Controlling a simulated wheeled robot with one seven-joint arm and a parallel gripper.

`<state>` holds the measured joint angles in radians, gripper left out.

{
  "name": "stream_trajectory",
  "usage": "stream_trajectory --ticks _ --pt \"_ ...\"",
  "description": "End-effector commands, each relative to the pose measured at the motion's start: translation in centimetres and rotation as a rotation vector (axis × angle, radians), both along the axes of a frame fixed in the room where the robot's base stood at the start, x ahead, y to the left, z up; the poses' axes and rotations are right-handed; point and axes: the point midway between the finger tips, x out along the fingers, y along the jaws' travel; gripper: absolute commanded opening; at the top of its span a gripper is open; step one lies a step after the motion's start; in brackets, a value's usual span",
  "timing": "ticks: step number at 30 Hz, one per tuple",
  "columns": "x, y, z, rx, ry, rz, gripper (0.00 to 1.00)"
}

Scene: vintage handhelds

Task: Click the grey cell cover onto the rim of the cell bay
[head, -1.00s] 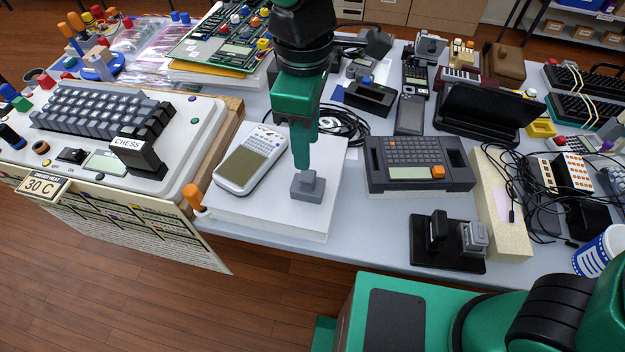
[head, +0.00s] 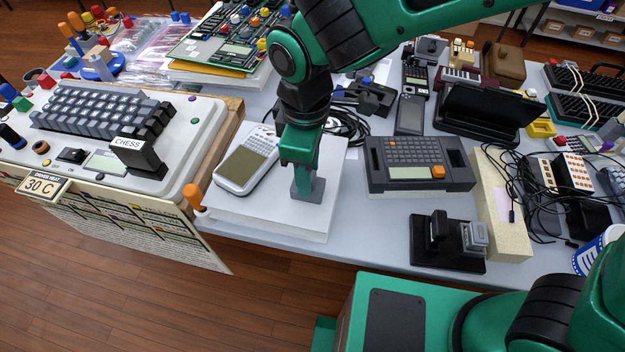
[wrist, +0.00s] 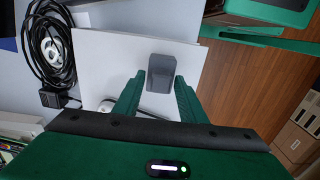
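The grey cell cover (head: 318,190), a small block with a raised grip, sits on the white slab (head: 260,215) near its front right. In the wrist view the cover (wrist: 161,73) lies between and just ahead of my fingertips, with a narrow gap visible on each side. My gripper (head: 305,188) points down over it, open; the fingers also show in the wrist view (wrist: 160,85). In the head view the fingers hide part of the cover. A dark handheld computer (head: 405,150) right of the slab has a recess at its right end; I cannot tell whether this is the cell bay.
A white calculator (head: 237,172) lies on the slab, left of my gripper. A black stand (head: 427,254) with two upright blocks is at the table's front. A cream block (head: 503,225) and tangled cables lie further right. A black cable coil (wrist: 48,45) is beside the slab.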

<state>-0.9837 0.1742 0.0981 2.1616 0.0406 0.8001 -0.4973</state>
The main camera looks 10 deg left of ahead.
Motion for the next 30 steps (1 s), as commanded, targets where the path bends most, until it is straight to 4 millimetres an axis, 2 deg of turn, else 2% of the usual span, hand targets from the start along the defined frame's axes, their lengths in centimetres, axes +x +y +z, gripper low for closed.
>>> stream_trajectory --ticks 6,7,11,12,17,30 --pt "0.0 0.0 0.0 0.000 0.000 0.000 0.38" --pt "0.0 0.0 0.0 0.000 0.000 0.000 0.35" --pt "0.0 0.0 0.0 0.000 0.000 0.000 0.04" --pt "0.0 0.0 0.0 0.000 0.000 0.000 0.00" --pt "0.0 0.0 0.2 0.001 0.000 0.000 0.00" --pt "0.0 0.0 2.4 0.002 -0.001 0.000 0.00"
